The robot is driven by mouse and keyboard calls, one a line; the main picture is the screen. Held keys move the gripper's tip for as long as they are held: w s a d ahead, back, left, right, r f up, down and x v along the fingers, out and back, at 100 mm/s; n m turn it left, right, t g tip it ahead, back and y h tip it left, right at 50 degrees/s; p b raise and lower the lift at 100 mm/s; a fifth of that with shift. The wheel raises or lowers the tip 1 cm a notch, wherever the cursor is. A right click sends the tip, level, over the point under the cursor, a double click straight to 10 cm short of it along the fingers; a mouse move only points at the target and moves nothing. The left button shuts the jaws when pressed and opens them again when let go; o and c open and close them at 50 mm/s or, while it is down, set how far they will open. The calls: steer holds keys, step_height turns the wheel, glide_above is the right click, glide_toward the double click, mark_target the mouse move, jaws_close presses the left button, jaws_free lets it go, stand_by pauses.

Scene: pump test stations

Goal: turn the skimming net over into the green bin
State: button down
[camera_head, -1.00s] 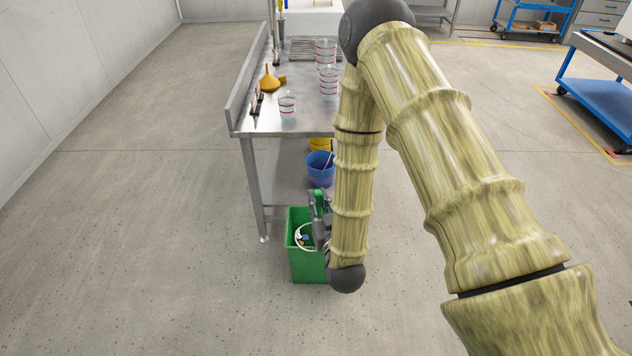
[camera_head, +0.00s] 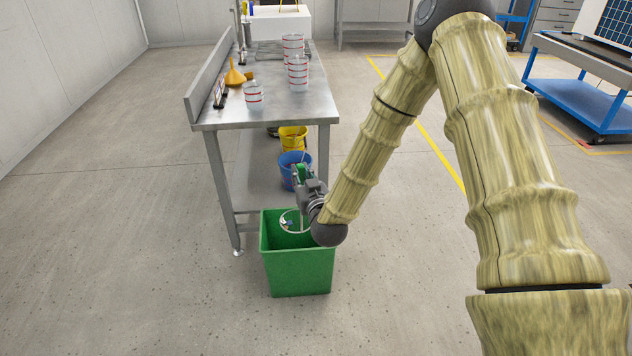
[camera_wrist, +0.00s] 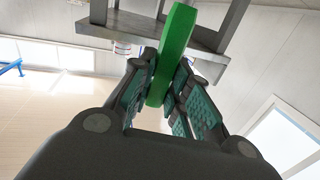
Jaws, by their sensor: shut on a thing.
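My gripper (camera_head: 305,184) is over the back right of the green bin (camera_head: 299,273), close to its rim. In the wrist view my gripper (camera_wrist: 163,85) is shut on the green handle of the skimming net (camera_wrist: 174,48). In the head view the net's pale round hoop (camera_head: 283,222) shows at the bin's mouth, with small dark and bluish bits at it. I cannot tell whether the hoop is face up or tilted. My wrist hides its right side, and most of the bin's inside is not visible.
The steel bench (camera_head: 262,119) stands behind the bin, holding clear red-banded cups (camera_head: 298,72) and an orange funnel (camera_head: 235,74). A blue bucket (camera_head: 293,172) and a yellow bucket (camera_head: 293,138) sit on its lower shelf. Floor left and front of the bin is clear.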

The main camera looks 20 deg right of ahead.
steer(key=w+d+f+b, duration=0.4)
steer(key=w+d+b, duration=0.3)
steer(key=b, duration=0.6)
steer(key=shift+a+f+n+b, duration=2.3)
steer(key=shift+a+n, duration=0.9)
steer(key=shift+a, duration=2.55)
steer(key=shift+a+f+n+b, duration=1.85)
steer(key=shift+a+f+n, duration=1.1)
steer(key=shift+a, duration=2.8)
steer(key=shift+w+a+f+n+b, duration=0.3)
steer(key=shift+a+f+n, duration=1.55)
steer(key=shift+f, duration=1.95)
steer(key=shift+w+a+f+n+b, duration=0.25)
steer(key=shift+a+f+n, duration=0.75)
steer(key=shift+f+n, duration=2.2)
step_height(320, 180, up, 10)
steer(key=d+m+p, duration=0.2)
steer(key=m+p, duration=0.4)
steer(key=p, duration=0.2)
steer(key=shift+s+d+m+p, duration=0.15)
steer(key=shift+s+m+p, duration=0.05)
steer(key=shift+m+p, duration=0.1)
